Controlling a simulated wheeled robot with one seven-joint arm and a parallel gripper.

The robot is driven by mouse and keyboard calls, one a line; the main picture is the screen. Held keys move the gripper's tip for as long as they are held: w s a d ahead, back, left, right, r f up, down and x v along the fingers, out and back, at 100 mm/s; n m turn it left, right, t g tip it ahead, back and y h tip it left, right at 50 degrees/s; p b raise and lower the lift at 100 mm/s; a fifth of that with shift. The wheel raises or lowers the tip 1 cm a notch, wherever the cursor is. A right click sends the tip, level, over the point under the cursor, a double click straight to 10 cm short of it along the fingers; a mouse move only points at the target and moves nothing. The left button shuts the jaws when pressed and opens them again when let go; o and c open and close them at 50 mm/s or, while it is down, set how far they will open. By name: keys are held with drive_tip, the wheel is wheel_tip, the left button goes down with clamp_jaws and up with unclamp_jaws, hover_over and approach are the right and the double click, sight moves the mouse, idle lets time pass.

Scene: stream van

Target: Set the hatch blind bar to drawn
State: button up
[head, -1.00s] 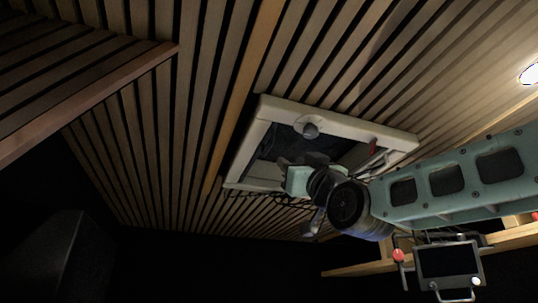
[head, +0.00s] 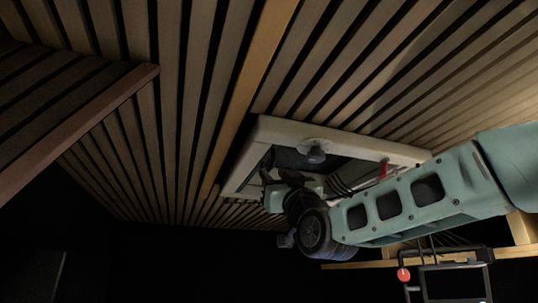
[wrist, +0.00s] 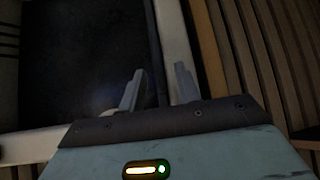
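The ceiling hatch has a pale frame (head: 384,148) around a dark opening, seen above me in the head view. Its frame also shows in the wrist view (wrist: 176,38), beside a dark panel (wrist: 85,60). I cannot clearly pick out the blind bar; a thin dark strip runs along the panel's right edge in the wrist view. My gripper (wrist: 160,68) is open, its two fingers apart near the inner edge of that frame side. Nothing shows clearly held. In the head view my gripper (head: 272,183) is at the hatch's left part, its fingertips dark and hard to make out.
A rounded grey knob (head: 315,150) sits on the frame's far side, and a red piece (head: 383,169) is near its right end. Slatted wood ceiling surrounds the hatch. A dark screen with a red ball-topped stick (head: 403,274) is at lower right.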

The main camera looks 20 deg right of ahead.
sight(269, 169)
drive_tip(key=shift+p+x, duration=1.9)
drive_tip(key=shift+x, duration=0.15)
clamp_jaws()
